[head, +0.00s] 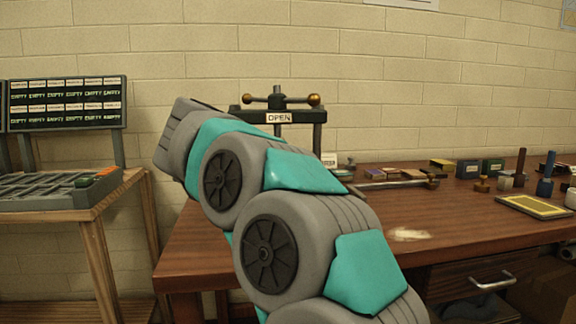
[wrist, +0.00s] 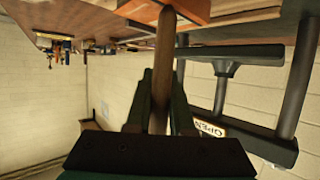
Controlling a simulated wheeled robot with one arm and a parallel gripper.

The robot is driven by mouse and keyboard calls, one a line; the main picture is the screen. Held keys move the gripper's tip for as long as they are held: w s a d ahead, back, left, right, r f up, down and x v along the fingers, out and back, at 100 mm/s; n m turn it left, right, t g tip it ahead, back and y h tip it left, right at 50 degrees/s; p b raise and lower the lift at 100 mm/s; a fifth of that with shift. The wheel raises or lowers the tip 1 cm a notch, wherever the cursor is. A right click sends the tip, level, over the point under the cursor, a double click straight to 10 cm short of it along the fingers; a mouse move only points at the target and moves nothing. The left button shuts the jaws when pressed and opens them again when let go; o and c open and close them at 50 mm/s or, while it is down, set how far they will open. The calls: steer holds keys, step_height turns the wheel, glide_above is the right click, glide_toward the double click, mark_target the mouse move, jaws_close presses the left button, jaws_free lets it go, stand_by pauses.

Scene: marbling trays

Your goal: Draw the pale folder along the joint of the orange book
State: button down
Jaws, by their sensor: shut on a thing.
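In the wrist view my gripper (wrist: 163,85) is shut on a long, narrow, tan-brown stick, which I take to be the pale folder (wrist: 165,50). The folder points towards the top of the picture, and its far end is close to an orange surface (wrist: 196,10). That surface looks like part of the orange book, cut off by the frame edge. I cannot tell whether the folder's tip touches it, and the book's joint is not clear. In the head view my arm hides the gripper, the folder and the book.
A dark press (head: 318,135) with an OPEN sign stands behind my arm, and its frame is close beside my gripper in the wrist view (wrist: 290,90). Small blocks and tools line the back of the wooden table (head: 450,222). A sorting rack (head: 50,192) stands at left.

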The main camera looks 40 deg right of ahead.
steer(key=shift+s+a, duration=0.15)
steer(key=shift+s, duration=0.1)
stand_by(0.6)
steer(key=shift+s+a, duration=0.1)
steer(key=shift+s, duration=0.15)
stand_by(0.3)
steer(key=shift+r, duration=0.15)
step_height(320, 180, up, 6)
steer(key=shift+r, duration=0.25)
stand_by(0.7)
stand_by(0.9)
